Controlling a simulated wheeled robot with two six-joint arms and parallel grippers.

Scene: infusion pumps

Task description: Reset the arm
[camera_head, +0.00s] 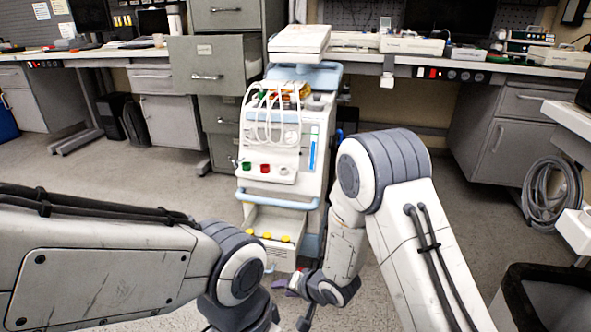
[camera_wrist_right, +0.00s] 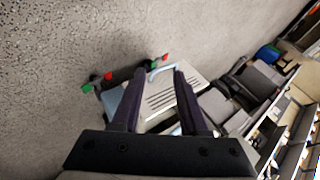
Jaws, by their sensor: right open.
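My right arm comes in from the lower right of the head view, and its gripper (camera_head: 296,298) is low in front of the medical cart (camera_head: 313,160), partly hidden. In the right wrist view my right gripper (camera_wrist_right: 157,88) shows two dark fingers spread apart with nothing between them. The cart shows beyond the fingers, apart from them as far as I can tell. My left arm reaches in from the left of the head view, and its gripper is out of the frame.
An open drawer (camera_head: 212,66) of the grey filing cabinet is left of the cart. Workbenches with equipment line the back. A coiled grey hose (camera_head: 552,190) hangs at right, above a dark bin (camera_head: 515,300). The floor (camera_head: 110,165) at left is clear.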

